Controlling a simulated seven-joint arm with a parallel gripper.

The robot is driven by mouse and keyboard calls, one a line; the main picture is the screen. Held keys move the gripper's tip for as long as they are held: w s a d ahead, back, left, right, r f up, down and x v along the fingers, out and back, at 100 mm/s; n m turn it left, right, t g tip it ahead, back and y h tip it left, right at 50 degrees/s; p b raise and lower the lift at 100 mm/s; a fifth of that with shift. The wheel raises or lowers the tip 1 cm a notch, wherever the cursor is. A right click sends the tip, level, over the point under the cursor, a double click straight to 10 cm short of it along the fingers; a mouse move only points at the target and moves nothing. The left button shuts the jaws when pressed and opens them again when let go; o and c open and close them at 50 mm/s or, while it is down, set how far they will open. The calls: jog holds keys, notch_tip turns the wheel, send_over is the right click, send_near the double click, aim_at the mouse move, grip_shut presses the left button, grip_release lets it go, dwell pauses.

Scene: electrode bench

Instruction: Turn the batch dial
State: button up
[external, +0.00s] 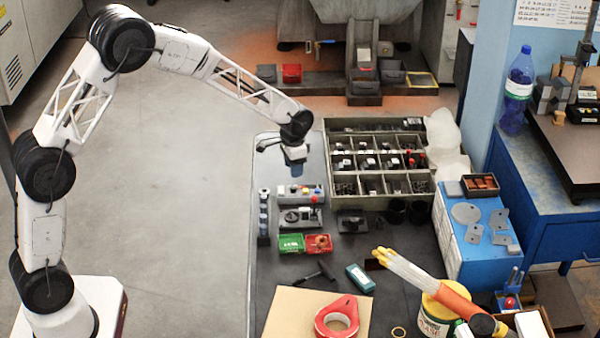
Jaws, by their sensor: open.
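My gripper (296,164) hangs over the far left part of the dark bench (345,262), above and behind two small grey control boxes. It is open, and I see nothing between its fingers. The nearer grey box (310,222) carries dark round parts, one of which may be the batch dial (291,216); it is too small to tell. The farther grey box (300,193) has small coloured buttons or knobs on top. My gripper is apart from both boxes. Any dial markings are unreadable.
A compartment tray (328,135) stands right of my gripper. A blue case (455,245) stands at the right. Open floor lies left of the bench.

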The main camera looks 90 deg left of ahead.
aim_at(294, 187)
jog(key=shift+f, duration=0.1)
jog(key=shift+f, duration=3.8)
grip_shut()
